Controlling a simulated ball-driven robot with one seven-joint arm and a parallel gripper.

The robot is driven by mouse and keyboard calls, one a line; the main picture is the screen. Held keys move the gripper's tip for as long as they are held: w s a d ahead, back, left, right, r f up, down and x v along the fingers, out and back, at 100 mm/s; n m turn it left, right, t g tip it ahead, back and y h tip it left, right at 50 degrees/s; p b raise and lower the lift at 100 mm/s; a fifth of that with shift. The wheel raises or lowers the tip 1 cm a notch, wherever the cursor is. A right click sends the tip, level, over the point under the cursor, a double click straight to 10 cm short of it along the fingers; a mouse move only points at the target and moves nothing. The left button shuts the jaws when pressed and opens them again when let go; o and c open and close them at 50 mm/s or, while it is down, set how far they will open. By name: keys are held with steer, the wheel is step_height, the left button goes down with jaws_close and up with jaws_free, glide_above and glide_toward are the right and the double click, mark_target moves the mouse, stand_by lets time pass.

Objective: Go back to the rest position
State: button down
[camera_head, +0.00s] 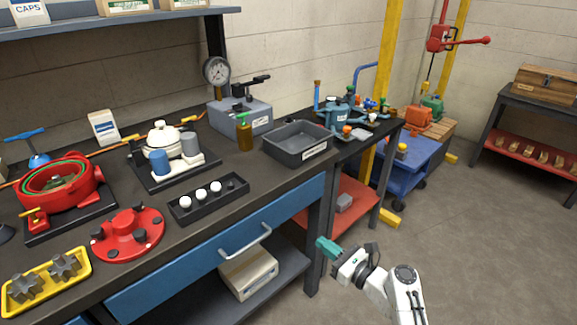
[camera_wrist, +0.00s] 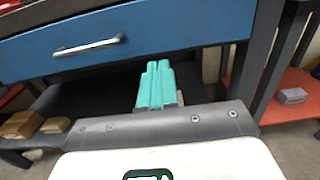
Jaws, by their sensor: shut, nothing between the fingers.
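My gripper (camera_head: 327,247) has teal fingers and hangs in front of the workbench's right end, below the top and apart from the bench. In the wrist view the teal fingers (camera_wrist: 157,86) lie together, shut with nothing between them. Behind them in that view are the blue drawer (camera_wrist: 130,40) and the dark lower shelf. My white and grey arm reaches up from the bottom right in the head view. No tagged motor is in my gripper.
The bench top (camera_head: 230,170) holds a grey tray (camera_head: 297,145), a black rack (camera_head: 207,198) with white-topped pieces, a red flange (camera_head: 128,234) and a yellow tray (camera_head: 47,283). A blue cart (camera_head: 408,160) stands behind right. Open floor (camera_head: 480,230) lies to the right.

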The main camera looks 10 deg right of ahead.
steer(key=s+d+f+n+g+h, duration=0.15)
steer(key=s+f+n+g, duration=0.3)
steer(key=s+n, duration=0.55)
steer(key=s+d+f+n+g+h, duration=0.15)
steer(key=s+f+n+g, duration=0.45)
steer(key=s, duration=0.6)
steer(key=s+d+r+n+g+h, duration=0.1)
steer(key=s+d+r+n+h, duration=0.1)
steer(key=s+n, duration=0.2)
steer(key=s+d+r+n+g+h+p, duration=0.1)
steer(key=s+d+r+n+h, duration=0.1)
steer(key=s, duration=0.8)
steer(key=s+d+r+n+g+h, duration=0.1)
steer(key=s+d+r+n+h, duration=0.1)
steer(key=s+n, duration=0.4)
steer(key=shift+s+d+r+n+h, duration=0.2)
steer(key=shift+s+d+n+h, duration=0.1)
steer(key=shift+s+d+h, duration=0.65)
